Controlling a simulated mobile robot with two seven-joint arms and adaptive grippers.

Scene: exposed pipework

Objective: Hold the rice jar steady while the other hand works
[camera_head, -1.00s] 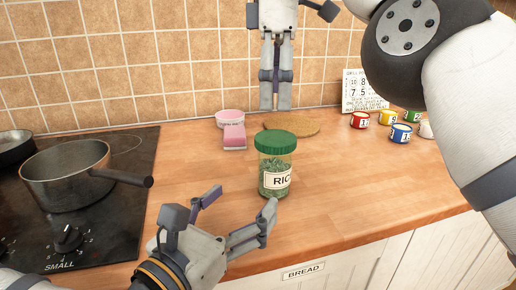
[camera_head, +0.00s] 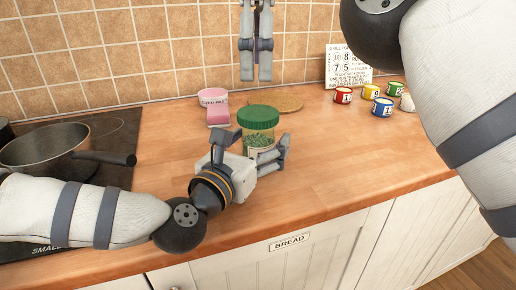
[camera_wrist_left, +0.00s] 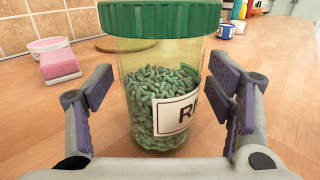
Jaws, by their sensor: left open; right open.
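The rice jar (camera_head: 258,121) is a clear jar with a green lid and green grains inside. It stands upright on the wooden counter. In the left wrist view the jar (camera_wrist_left: 150,95) stands between the two fingers of my left gripper (camera_wrist_left: 160,105), with its label partly showing at the right. My left gripper (camera_head: 253,153) is open around the jar, and a gap shows at the left finger. Its hand hides the jar's lower part in the head view. My right gripper (camera_head: 256,72) hangs above and behind the jar, pointing down, with nothing seen in it.
A stove with a pan (camera_head: 50,152) is at the left. A pink-and-white bowl (camera_head: 213,97) and a pink block (camera_head: 218,116) stand behind the jar, beside a round board (camera_head: 288,103). Several coloured tins (camera_head: 382,107) are at the right. The counter between is clear.

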